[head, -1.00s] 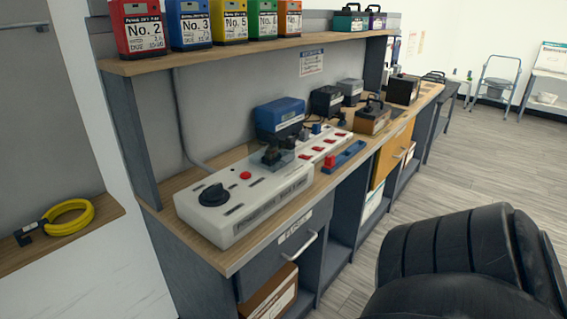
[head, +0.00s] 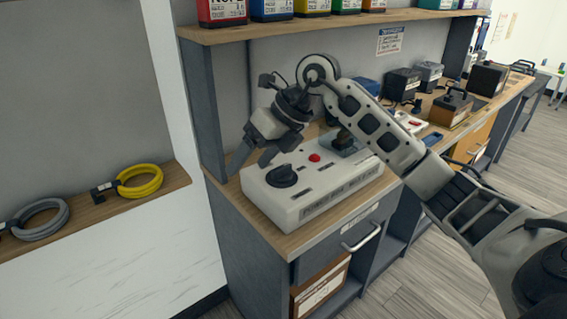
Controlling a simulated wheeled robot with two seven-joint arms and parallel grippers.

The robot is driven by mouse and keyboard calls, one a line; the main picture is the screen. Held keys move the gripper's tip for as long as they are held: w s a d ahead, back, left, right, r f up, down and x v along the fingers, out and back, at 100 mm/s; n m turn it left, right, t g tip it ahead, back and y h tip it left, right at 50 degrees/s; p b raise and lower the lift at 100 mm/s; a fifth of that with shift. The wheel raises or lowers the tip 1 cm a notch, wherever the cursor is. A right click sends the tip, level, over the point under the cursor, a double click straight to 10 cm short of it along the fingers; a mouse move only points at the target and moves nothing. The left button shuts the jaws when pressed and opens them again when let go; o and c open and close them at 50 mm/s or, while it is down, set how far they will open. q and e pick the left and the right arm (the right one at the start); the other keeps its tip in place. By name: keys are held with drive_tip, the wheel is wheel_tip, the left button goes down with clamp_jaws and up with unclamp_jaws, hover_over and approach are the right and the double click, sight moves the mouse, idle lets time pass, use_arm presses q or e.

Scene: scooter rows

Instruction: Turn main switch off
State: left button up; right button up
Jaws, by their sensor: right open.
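The white power box (head: 318,199) sits on the wooden bench top. A black rotary knob (head: 283,176), which looks like the main switch, is on its left end. A red button (head: 314,158) is on top to the right of the knob. My right gripper (head: 249,166) is open and empty, pointing down just above and left of the knob, with its fingers apart. Contact with the knob cannot be made out. My right arm crosses over the box and hides part of its back and right side. My left gripper is not in view.
A shelf (head: 300,28) with several colored battery boxes runs above. An upright panel (head: 201,105) stands left of the box. A yellow cable coil (head: 139,182) and a grey coil (head: 40,219) lie on the left ledge. A brown case (head: 449,107) stands farther along the bench.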

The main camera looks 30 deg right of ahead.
drive_tip(key=d+r+m+h, duration=0.2)
drive_tip(key=d+r+h, duration=0.3)
drive_tip(key=d, duration=0.6)
approach(282, 167)
drive_tip(key=shift+t, duration=0.3)
drive_tip(key=x, duration=0.8)
drive_tip(key=shift+f+p, duration=0.4)
drive_tip(key=shift+f, duration=0.05)
drive_tip(key=c, duration=1)
